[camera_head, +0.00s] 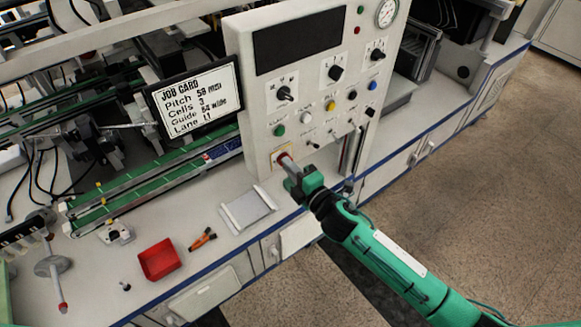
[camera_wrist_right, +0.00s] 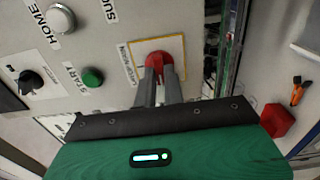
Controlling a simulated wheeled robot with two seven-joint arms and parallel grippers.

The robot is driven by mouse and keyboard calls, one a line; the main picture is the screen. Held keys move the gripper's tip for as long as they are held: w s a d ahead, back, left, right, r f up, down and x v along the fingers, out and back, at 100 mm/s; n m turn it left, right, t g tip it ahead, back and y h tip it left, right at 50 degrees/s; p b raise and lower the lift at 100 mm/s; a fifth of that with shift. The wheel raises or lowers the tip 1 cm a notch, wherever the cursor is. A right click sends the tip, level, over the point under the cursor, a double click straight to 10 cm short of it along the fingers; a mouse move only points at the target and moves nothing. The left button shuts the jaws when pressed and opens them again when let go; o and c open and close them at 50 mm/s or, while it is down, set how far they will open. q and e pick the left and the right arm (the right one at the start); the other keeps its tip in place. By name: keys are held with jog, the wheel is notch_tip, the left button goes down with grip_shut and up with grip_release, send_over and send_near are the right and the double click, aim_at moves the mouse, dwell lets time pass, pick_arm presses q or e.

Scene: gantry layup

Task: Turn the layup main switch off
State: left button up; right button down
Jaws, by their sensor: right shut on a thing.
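The layup main switch is a red rotary knob (camera_head: 282,157) on a yellow-edged plate, low on the left of the light control panel (camera_head: 262,128). In the right wrist view the red knob (camera_wrist_right: 159,59) sits between my fingertips, on its white and yellow plate. My right gripper (camera_head: 287,163) is shut on the knob, with its grey fingers reaching in from the front. The fingers partly cover the knob, so I cannot tell its turned position. My left gripper is not in view.
A green button (camera_head: 279,131) and a white button (camera_head: 306,118) sit just above the knob. A job card screen (camera_head: 197,98) stands left of the panel. A red bin (camera_head: 160,260), an orange-handled tool (camera_head: 203,238) and a pale tray (camera_head: 249,208) lie on the bench.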

jog(key=c, duration=1.5)
grip_release()
jog(key=shift+s, duration=0.1)
jog(key=b+v, duration=0.4)
jog(key=v, duration=0.9)
jog(key=shift+s+d, duration=0.25)
